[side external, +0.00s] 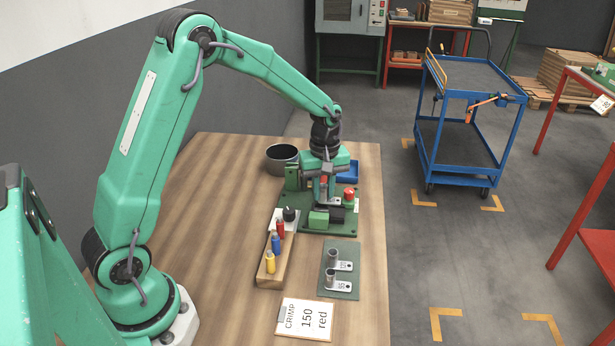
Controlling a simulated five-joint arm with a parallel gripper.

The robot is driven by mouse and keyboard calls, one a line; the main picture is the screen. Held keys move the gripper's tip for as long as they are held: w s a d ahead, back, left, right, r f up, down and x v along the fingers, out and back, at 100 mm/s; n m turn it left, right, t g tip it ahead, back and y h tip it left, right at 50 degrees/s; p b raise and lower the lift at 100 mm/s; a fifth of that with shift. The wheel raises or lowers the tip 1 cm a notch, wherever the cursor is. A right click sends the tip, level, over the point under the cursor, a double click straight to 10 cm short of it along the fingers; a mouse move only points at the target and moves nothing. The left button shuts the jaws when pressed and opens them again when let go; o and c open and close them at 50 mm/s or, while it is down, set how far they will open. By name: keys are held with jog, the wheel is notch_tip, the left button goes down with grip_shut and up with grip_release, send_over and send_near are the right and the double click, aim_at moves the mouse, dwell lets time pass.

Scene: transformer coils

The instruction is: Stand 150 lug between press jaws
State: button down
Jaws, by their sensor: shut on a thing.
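My gripper (325,186) is low over the green press base (345,226), pointing down among the press parts. It is shut on a small grey piece, apparently a lug; fingers and press parts hide most of it, and its number cannot be read. I cannot tell whether it touches the press jaws or how upright it is. A red part shows close by the fingers. The card (305,319) reads "CRIMP 150 red".
A wooden block (270,277) holds red, blue and yellow handled pieces left of the plate. A red button (349,194), a green block (318,219) and a black knob (289,213) crowd the press. The table's right front is bare.

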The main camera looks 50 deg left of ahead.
jog(key=shift+f, duration=1)
dwell(0.5)
jog(key=shift+r, duration=1.25)
dwell(0.4)
jog(key=shift+f, duration=1.25)
dwell(1.4)
jog(key=c, duration=0.8)
grip_release()
jog(key=shift+o, duration=0.2)
jog(key=shift+r, duration=0.1)
jog(key=shift+r, duration=2.4)
